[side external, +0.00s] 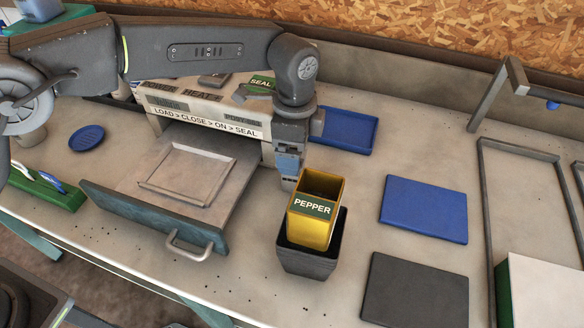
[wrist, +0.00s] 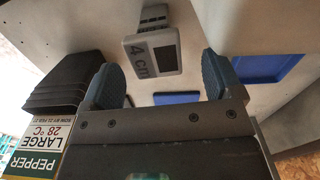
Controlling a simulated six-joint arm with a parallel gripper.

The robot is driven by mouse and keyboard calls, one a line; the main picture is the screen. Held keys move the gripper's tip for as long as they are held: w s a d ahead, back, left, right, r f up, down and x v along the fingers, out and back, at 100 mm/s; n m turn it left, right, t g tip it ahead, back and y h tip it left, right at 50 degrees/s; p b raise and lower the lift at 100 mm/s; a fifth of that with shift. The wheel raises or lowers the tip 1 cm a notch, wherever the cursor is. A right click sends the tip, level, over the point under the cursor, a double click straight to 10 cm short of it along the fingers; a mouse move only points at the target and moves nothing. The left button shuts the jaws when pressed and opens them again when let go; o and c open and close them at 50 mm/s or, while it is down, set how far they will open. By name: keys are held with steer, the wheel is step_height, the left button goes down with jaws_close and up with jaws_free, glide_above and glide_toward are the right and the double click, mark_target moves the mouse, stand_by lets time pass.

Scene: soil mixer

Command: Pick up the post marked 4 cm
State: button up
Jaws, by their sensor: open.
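The post marked 4 cm (wrist: 152,54) shows in the wrist view as a grey block with a dark panel, on a narrower stem. It stands beyond the gap between my fingers, apart from both. I cannot make it out in the side view. My gripper (side external: 289,182) points down just behind and left of the yellow pot in the side view. In the wrist view, my gripper (wrist: 163,80) has its two blue-grey fingers wide apart with nothing between them.
A yellow PEPPER pot (side external: 313,226) sits in a black pot (side external: 308,263) close to my gripper. A sealer (side external: 205,112) with its drawer (side external: 150,215) out stands left. A blue tray (side external: 349,131), blue mat (side external: 424,209) and dark mat (side external: 415,291) lie right.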

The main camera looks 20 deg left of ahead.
steer(key=f, duration=0.4)
steer(key=shift+s+a+f, duration=0.15)
steer(key=shift+s, duration=0.1)
steer(key=c, duration=1)
